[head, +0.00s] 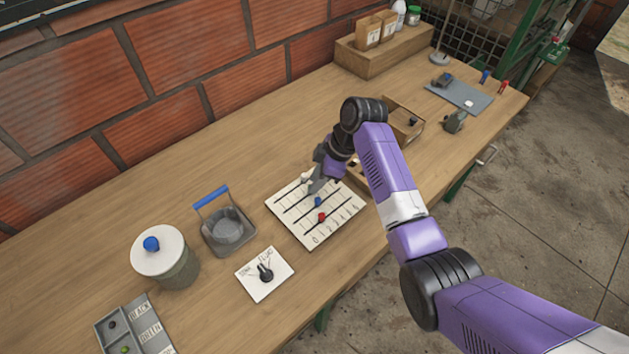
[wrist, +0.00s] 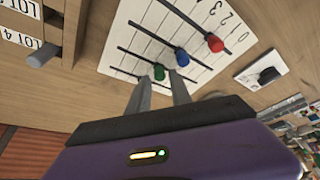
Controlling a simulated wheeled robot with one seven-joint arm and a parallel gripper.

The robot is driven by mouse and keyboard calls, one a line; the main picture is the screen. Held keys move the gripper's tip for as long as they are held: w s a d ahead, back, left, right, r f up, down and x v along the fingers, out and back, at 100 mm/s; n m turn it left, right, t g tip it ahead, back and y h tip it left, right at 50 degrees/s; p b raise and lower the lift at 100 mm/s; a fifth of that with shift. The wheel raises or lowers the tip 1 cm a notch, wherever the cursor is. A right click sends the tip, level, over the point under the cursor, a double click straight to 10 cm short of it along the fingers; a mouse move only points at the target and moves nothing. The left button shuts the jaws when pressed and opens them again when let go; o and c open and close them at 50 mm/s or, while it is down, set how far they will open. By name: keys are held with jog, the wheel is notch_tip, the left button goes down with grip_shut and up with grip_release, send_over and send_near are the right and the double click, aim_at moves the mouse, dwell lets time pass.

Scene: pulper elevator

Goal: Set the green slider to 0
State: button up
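The slider board (head: 290,225) is a white plate with dark parallel slots, flat on the bench. In the wrist view the green slider (wrist: 159,73) stands partway along its slot, at the gap between my fingertips; the arm hides it in the head view. The blue slider (wrist: 182,58) stands just past the right fingertip, and the red slider (wrist: 215,43) is farther off. The printed scale reads 3, 2, 1, 0 (wrist: 242,37), with 0 toward the lower right in the wrist view. My gripper (wrist: 164,78) is open, its fingers apart; contact with the green slider cannot be told.
A white plate with a black rotary knob (head: 265,272) lies beside the board. A blue-handled container (head: 228,228) and a lidded pot (head: 165,257) stand to the left. A wooden box (head: 404,120) is behind my arm. The bench front edge is close to the board.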

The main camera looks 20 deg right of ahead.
jog(key=shift+x, duration=0.75)
grip_shut()
dwell(0.9)
